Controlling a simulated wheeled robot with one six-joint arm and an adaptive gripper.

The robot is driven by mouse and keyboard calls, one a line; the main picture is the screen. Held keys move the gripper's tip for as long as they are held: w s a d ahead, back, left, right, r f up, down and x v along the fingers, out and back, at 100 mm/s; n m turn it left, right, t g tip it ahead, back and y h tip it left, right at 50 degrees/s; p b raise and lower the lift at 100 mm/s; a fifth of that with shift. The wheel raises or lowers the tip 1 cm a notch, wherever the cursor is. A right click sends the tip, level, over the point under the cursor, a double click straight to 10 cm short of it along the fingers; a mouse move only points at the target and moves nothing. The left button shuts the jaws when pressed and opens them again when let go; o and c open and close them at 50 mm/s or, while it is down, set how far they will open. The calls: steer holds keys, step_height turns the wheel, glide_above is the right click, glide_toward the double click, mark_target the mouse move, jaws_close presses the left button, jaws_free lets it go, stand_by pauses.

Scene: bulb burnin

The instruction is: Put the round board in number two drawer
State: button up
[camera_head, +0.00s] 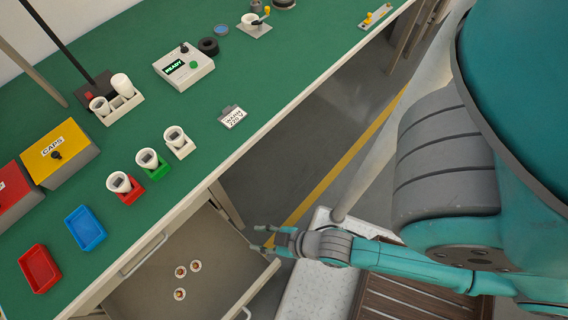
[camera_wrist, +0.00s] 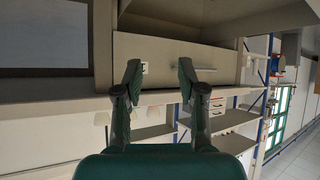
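My gripper (camera_head: 258,237) is open and empty, at the right side of an open drawer (camera_head: 225,245) in the head view. In the wrist view its two fingers (camera_wrist: 160,78) stand apart with nothing between them, facing a pale drawer front (camera_wrist: 172,50). A small white label (camera_wrist: 145,68) is on that front, but I cannot read its number. Three small round pieces, pale with brown centres (camera_head: 195,266) (camera_head: 181,271) (camera_head: 180,294), lie in the open drawer. I cannot tell if one is the round board. A blue disc (camera_head: 221,29) lies on the far bench.
The green bench (camera_head: 100,200) holds a yellow CAPS box (camera_head: 75,160), red tray (camera_head: 39,268), blue tray (camera_head: 86,229), several cups in coloured holders (camera_head: 148,160), a READY tester (camera_head: 184,66) and a label plate (camera_head: 233,117). A dark slatted crate (camera_head: 400,298) is below my arm.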

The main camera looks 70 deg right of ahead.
steer(key=s+d+r+m+t, duration=0.1)
steer(key=s+r, duration=0.3)
steer(key=r, duration=0.4)
steer(key=s+d+r+m+t+h, duration=0.1)
steer(key=s+d+r+t, duration=0.1)
steer(key=s+r, duration=0.3)
step_height(320, 180, up, 4)
steer(key=shift+s+f+t+h, duration=0.1)
steer(key=shift+s+t+h, duration=0.1)
steer(key=shift+t+h, duration=0.15)
steer(key=shift+a, duration=0.1)
